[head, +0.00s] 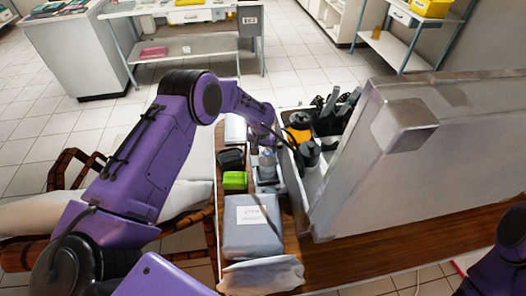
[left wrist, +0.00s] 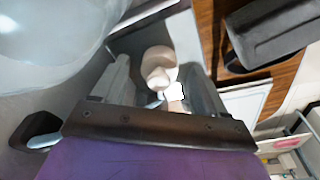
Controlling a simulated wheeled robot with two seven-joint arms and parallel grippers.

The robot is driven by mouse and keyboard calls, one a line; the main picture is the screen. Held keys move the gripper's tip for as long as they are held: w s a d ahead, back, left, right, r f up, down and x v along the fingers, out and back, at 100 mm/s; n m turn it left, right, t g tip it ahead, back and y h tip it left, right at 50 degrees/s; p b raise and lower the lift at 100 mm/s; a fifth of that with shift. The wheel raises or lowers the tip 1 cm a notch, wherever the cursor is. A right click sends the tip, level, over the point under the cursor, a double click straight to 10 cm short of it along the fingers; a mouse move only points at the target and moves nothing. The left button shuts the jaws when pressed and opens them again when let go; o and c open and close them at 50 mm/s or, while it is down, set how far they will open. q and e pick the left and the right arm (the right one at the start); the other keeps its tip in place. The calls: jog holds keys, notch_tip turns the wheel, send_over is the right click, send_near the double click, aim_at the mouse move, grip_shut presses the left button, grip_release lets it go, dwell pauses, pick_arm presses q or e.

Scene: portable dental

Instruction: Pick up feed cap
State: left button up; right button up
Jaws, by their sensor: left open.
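My left gripper (head: 266,147) reaches down over the wooden bench top, close to a clear bottle-like vessel (head: 268,166) on a grey base. In the left wrist view the left gripper (left wrist: 157,78) is open, with one grey finger on each side. A small beige rounded piece (left wrist: 156,55), possibly the feed cap, shows between the fingers in the picture; I cannot tell whether it touches either one. A large translucent body (left wrist: 50,40) fills the upper left of that view. My right arm shows only at the lower right edge of the head view; its gripper is out of view.
A tall grey case panel (head: 350,165) stands to the right. A bin of dark bottles and tools (head: 300,140) lies beside it. A lime-green box (head: 235,180), a black item (head: 231,158) and a grey labelled pack (head: 252,228) sit in front. A dark tray (left wrist: 270,35) shows in the wrist view.

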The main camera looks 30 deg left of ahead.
pick_arm(q)
jog(key=c, duration=1.1)
jog(key=shift+r, duration=0.1)
notch_tip(320, 180, up, 10)
jog(key=shift+f+b, duration=0.1)
jog(key=shift+b, duration=0.85)
